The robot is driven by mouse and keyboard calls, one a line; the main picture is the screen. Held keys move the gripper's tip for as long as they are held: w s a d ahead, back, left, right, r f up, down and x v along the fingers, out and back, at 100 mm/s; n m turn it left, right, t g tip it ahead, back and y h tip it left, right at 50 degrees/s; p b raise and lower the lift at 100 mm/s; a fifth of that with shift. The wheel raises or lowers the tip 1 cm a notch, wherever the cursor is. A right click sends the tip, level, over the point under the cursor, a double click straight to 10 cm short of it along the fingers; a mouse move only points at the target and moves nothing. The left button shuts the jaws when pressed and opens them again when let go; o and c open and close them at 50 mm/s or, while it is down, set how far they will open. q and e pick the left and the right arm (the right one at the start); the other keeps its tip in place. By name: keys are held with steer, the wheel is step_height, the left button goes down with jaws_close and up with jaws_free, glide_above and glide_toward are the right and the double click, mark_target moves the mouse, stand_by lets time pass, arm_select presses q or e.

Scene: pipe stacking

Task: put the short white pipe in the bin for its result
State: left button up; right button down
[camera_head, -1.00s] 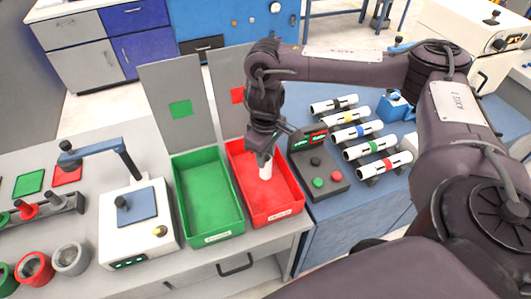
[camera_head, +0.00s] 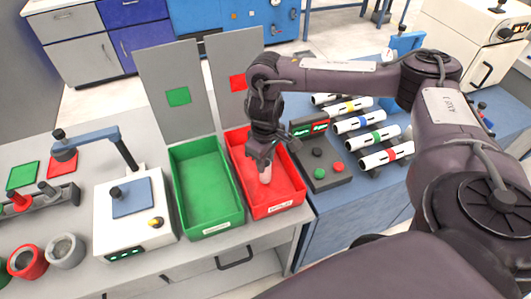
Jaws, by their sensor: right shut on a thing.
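My right gripper (camera_head: 263,162) points down inside the red bin (camera_head: 279,211), shut on the short white pipe (camera_head: 265,174). The pipe hangs roughly upright, mostly hidden by the fingers; only a pale lower part shows. I cannot tell whether its lower end touches the bin floor. The green bin (camera_head: 216,231) stands directly left of the red one and is empty. My left gripper is not in view.
Grey panels with a green square (camera_head: 178,96) and a red square (camera_head: 238,83) stand behind the bins. A white tester (camera_head: 136,222) stands left.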

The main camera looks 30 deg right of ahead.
steer(key=shift+f, duration=0.55)
stand_by(0.6)
steer(key=c, duration=1)
jaws_free()
step_height(320, 180, up, 8)
steer(key=shift+f+p, duration=0.1)
steer(key=shift+p, duration=0.9)
steer(key=shift+f, duration=0.1)
